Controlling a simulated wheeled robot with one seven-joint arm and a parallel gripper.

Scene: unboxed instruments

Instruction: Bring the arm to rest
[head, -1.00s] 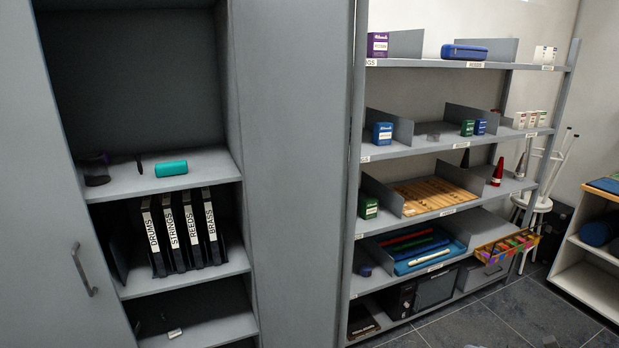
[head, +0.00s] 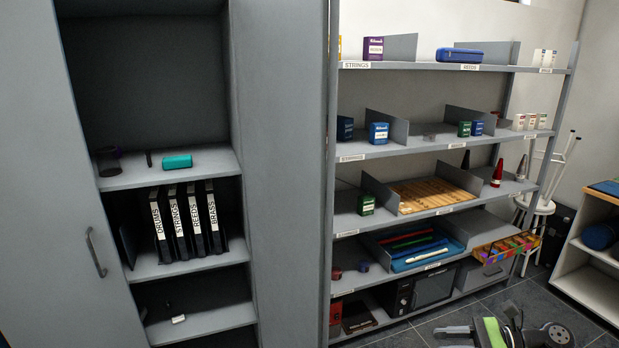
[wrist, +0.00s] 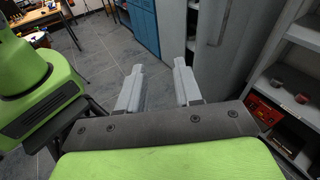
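My gripper (wrist: 158,68) shows in the wrist view with its two pale fingers apart. Nothing is between them, and bare floor shows beyond the tips. Green and dark parts of my own arm (head: 490,331) show at the bottom right of the head view, in front of the shelf rack's foot.
An open grey cabinet (head: 283,150) with binders (head: 185,222) stands at left. A shelf rack (head: 455,68) holds boxes and trays. In the wrist view, shelves are close at right; grey floor (wrist: 100,62) is clear ahead.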

